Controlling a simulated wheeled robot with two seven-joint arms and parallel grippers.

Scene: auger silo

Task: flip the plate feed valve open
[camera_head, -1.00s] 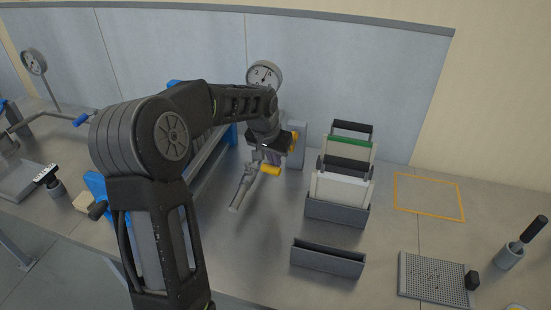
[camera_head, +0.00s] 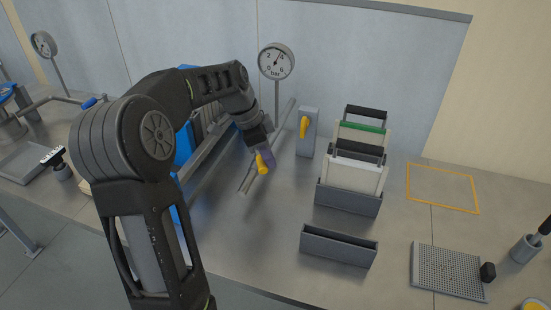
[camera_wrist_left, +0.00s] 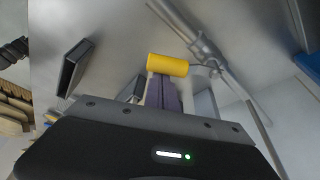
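A yellow valve handle (camera_head: 262,163) sits on a grey pipe fitting (camera_head: 246,182) above the bench, right of the blue frame. My left gripper (camera_head: 264,155) is right at the handle. In the left wrist view the yellow handle (camera_wrist_left: 167,65) lies crosswise just beyond my purple fingertips (camera_wrist_left: 164,90), which look close together with no clear gap. The fingers seem to touch the handle, but I cannot tell how firmly. The grey pipe (camera_wrist_left: 205,48) runs behind it. My right gripper is not in view.
A grey post with another yellow lever (camera_head: 304,127) stands to the right, beside a pressure gauge (camera_head: 276,61). A rack of plates (camera_head: 347,197) and an empty grey tray (camera_head: 338,247) are further right. The bench is clear inside the yellow outline (camera_head: 442,187).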

